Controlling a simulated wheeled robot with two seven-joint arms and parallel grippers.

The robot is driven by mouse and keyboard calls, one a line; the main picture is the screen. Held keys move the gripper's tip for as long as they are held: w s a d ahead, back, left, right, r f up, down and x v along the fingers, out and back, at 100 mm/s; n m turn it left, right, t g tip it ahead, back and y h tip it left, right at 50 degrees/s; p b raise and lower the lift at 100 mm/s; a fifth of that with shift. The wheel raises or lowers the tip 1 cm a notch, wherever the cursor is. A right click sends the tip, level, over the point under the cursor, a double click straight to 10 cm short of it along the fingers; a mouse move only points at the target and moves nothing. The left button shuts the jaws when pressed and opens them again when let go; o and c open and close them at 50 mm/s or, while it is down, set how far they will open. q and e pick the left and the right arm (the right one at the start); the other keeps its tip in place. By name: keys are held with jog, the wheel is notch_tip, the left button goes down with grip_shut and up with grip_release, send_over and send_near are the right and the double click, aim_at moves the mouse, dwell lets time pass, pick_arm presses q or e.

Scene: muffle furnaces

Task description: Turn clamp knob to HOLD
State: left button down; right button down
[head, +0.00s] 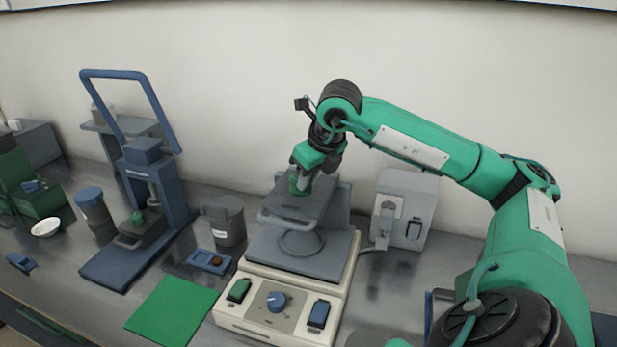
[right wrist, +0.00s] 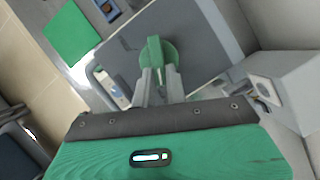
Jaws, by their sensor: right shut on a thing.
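The green clamp knob (head: 297,186) sits on top of the grey plate (head: 318,203) of the cream-based device in the middle of the bench. In the right wrist view the knob (right wrist: 158,50) is a round green disc with a raised bar across it. My right gripper (head: 304,172) reaches down onto it from above, and its two fingers (right wrist: 160,85) are shut on the knob's bar. The fingers partly cover the knob, and I cannot read any HOLD mark. My left gripper is not in view.
The device's front panel has a blue dial (head: 276,301), a green switch (head: 239,289) and a blue switch (head: 319,313). A blue press (head: 150,180) stands left, a grey box (head: 408,205) right. A green mat (head: 172,310) lies front left, with a grey jug (head: 226,222) behind it.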

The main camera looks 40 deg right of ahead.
jog(key=c, duration=1.4)
grip_release()
jog(key=shift+c, duration=0.2)
jog(key=shift+r, duration=0.2)
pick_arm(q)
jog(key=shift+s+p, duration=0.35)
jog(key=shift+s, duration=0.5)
pick_arm(e)
jog(key=v, duration=1.3)
jog(key=shift+r, duration=0.2)
jog(key=shift+s+d, duration=0.1)
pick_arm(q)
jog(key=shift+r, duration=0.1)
